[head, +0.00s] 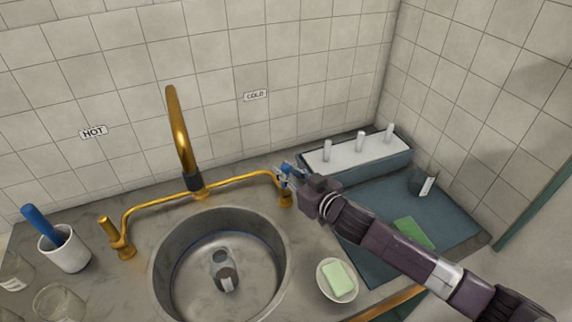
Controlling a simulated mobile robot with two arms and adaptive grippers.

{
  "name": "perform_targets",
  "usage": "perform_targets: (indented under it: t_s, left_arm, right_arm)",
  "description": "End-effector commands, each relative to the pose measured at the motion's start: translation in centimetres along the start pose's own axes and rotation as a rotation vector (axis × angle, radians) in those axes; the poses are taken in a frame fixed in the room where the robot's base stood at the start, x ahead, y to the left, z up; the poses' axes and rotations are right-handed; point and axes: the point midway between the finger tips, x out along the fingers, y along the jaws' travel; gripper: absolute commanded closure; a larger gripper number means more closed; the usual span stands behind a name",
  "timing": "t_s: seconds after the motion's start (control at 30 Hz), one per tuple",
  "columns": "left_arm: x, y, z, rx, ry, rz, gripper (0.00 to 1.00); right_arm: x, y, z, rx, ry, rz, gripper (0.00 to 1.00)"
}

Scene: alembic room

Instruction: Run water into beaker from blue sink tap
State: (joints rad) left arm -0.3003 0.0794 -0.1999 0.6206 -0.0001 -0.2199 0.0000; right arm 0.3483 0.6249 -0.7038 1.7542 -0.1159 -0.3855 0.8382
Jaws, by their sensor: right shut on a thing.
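A glass beaker (225,279) with a pale label stands in the round steel sink (170,290), below the brass spout (178,125). The blue tap handle (287,169) is at the right end of the brass pipework, under the COLD label (255,96). My right gripper (288,177) reaches in from the right and is shut on the blue tap handle, partly hiding it. Whether water is running from the spout cannot be made out. My left gripper is not in view.
A soap dish (350,291) with green soap sits right of the sink. A white cup (65,252) with a blue-handled tool and glass jars stand at left. A pegged rack (358,152) and blue mat (375,258) lie at right, beside the tiled walls.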

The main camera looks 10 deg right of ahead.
Motion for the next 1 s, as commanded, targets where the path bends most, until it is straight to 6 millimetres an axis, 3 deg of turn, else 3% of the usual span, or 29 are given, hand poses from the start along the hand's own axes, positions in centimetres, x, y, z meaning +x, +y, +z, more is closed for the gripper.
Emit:
perform_targets:
  t_s: [0.3, 0.33, 0.5, 0.8, 1.0]
  left_arm:
    - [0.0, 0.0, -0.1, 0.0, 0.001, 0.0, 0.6]
    - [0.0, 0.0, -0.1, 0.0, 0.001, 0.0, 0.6]
    - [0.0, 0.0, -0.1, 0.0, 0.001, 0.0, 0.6]
    - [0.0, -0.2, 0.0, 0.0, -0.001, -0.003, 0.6]
    - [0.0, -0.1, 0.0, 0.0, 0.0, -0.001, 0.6]
  right_arm:
    - [0.1, 0.1, -0.1, 0.002, 0.0, 0.001, 1.0]
    - [0.1, 0.1, -0.1, 0.002, 0.0, 0.002, 0.81]
    - [0.0, 0.1, -0.1, 0.001, 0.0, 0.001, 0.65]
    - [-0.1, 0.0, 0.0, 0.001, -0.001, 0.001, 0.65]
    - [-2.2, 0.0, 0.1, 0.002, -0.002, 0.0, 0.65]
